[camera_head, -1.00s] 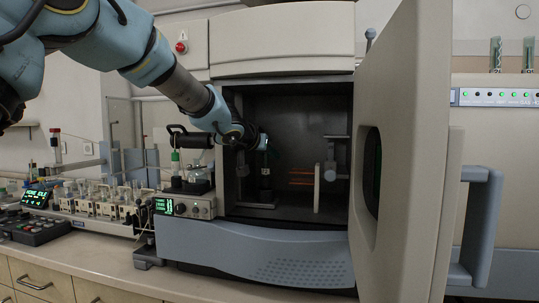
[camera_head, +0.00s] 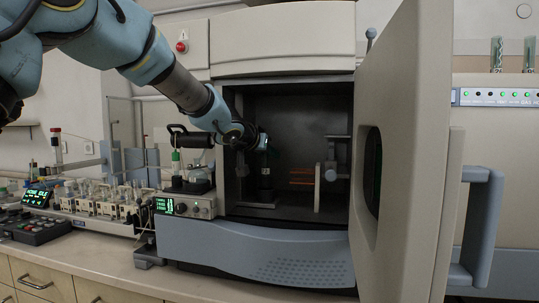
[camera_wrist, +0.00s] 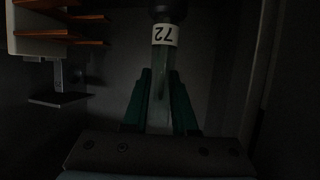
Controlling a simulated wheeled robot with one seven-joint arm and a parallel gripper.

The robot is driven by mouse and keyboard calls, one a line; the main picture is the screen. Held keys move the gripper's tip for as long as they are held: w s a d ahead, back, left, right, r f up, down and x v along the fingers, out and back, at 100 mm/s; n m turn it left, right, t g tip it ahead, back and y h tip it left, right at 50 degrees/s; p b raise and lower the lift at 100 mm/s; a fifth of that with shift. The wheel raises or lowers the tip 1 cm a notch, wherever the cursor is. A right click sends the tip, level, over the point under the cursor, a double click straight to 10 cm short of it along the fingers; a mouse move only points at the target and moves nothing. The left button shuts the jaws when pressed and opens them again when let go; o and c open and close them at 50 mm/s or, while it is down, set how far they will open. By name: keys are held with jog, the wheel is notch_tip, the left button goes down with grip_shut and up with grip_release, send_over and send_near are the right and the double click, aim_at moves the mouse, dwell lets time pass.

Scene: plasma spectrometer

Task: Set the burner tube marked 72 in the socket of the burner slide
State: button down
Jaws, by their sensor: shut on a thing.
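The burner tube marked 72 (camera_wrist: 165,60) is a clear glass tube with a white label band, seen in the wrist view. My gripper (camera_wrist: 163,85) is shut on it; its green fingers lie on both sides of the glass. The tube's far end meets a dark round part (camera_wrist: 168,10) at the top edge of the wrist view; I cannot tell whether it sits in it. In the head view my gripper (camera_head: 262,145) is inside the open chamber, and a dark upright piece (camera_head: 266,181) shows beneath it. The socket of the burner slide is not clearly seen.
The chamber door (camera_head: 400,150) stands open on the right. Copper-coloured coil turns (camera_head: 302,178) and a pale upright plate (camera_head: 318,187) are right of my gripper inside the chamber. A control box (camera_head: 185,205) with bottles stands outside at the left.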

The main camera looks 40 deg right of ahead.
jog(key=shift+f+b, duration=1.3)
jog(key=shift+f, duration=0.15)
dwell(0.6)
jog(key=c, duration=0.6)
grip_release()
jog(key=p+v, duration=0.2)
jog(key=v, duration=0.8)
jog(key=shift+s+a+r+p, duration=0.1)
jog(key=shift+s+a+p, duration=0.05)
jog(key=shift+a+p, duration=0.2)
jog(key=s+a+p, duration=0.1)
jog(key=a, duration=0.1)
jog(key=s+a+p, duration=0.1)
jog(key=s+a, duration=0.1)
jog(key=a, duration=0.1)
jog(key=s+a+r+p, duration=0.1)
jog(key=a, duration=0.1)
jog(key=shift+s+a, duration=0.25)
jog(key=shift+s, duration=0.15)
